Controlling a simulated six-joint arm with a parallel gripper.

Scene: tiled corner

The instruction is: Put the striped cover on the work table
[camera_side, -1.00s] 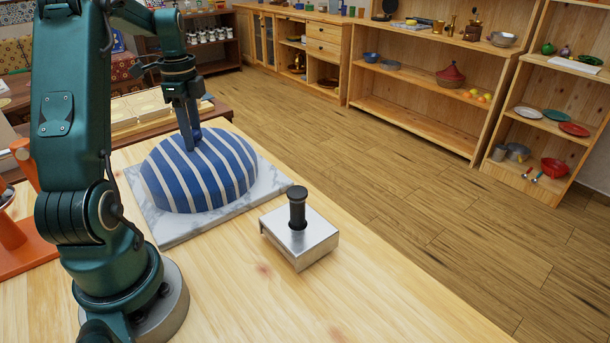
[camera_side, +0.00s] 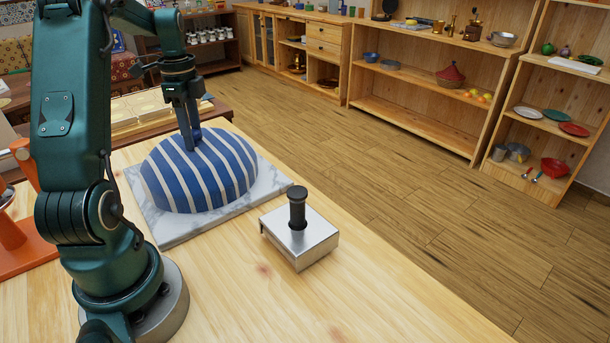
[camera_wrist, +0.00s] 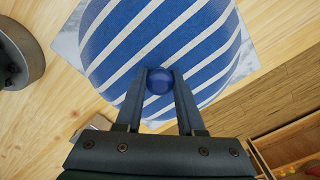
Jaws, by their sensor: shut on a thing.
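The striped cover (camera_side: 203,174) is a blue and white dome. It sits on a grey-white marbled slab (camera_side: 173,232) on the pale wooden work table (camera_side: 233,284). My gripper (camera_side: 190,143) reaches down from above to the top of the dome. In the wrist view the cover (camera_wrist: 150,45) fills the upper middle, and my gripper (camera_wrist: 160,78) is shut on its round blue knob, one finger on each side. What lies under the cover is hidden.
A metal block with a black handle (camera_side: 299,236) stands on the table right of the slab. An orange stand (camera_side: 20,245) is at the left. The table's front middle is clear. Wooden shelves (camera_side: 425,90) stand across the floor.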

